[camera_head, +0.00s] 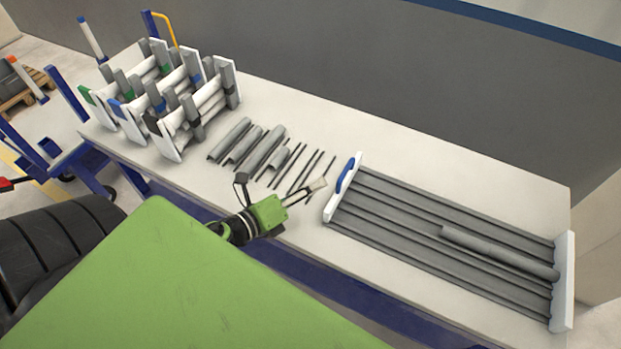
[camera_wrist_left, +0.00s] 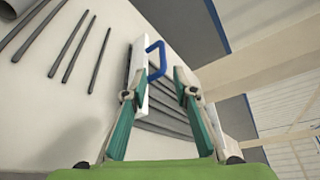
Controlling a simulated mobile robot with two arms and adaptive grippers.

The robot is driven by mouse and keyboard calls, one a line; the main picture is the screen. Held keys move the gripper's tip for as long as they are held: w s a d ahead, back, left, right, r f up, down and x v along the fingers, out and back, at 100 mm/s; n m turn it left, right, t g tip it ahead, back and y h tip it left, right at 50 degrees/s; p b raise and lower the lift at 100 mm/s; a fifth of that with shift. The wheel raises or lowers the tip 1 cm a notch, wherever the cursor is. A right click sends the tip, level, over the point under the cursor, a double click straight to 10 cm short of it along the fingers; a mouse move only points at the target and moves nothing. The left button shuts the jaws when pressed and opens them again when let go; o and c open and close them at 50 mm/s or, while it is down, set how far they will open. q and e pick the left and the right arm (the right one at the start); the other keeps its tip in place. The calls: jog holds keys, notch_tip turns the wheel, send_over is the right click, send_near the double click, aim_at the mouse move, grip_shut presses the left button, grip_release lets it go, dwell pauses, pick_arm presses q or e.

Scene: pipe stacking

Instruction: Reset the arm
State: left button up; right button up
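My left gripper (camera_head: 305,192) is over the near middle of the table, between the loose pipes and the grooved tray. In the left wrist view its two fingers (camera_wrist_left: 162,85) stand apart with nothing between them, so it is open and empty. Beyond the fingers is the tray's white end wall with a blue handle (camera_wrist_left: 155,60). My right gripper is not in view.
The grooved tray (camera_head: 400,222) lies at the right with one grey pipe (camera_head: 500,253) on it. Several grey pipes (camera_head: 262,148) and thin rods (camera_head: 300,170) lie mid-table. White racks (camera_head: 165,95) stand at the left. The table's back right (camera_head: 440,150) is clear.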

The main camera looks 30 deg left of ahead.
pick_arm(q)
jog(key=s+a+n+g+y, duration=0.3)
jog(key=a+n+y, duration=0.4)
jog(key=n, duration=1)
jog(key=s+d+f+n+g+h, duration=0.2)
jog(key=s+d+f+n+g, duration=0.15)
jog(key=s+d, duration=0.4)
jog(key=s+d+f+n+g+h, duration=0.1)
jog(key=s+d+f+n+g, duration=0.1)
jog(key=s+d+n+g, duration=0.5)
notch_tip(320, 180, down, 24)
jog(key=s+a+f+m, duration=0.1)
jog(key=s+a+m, duration=0.1)
jog(key=s+a+f, duration=0.2)
jog(key=s+f, duration=1.5)
jog(key=shift+s+a, duration=0.3)
jog(key=shift+s, duration=0.1)
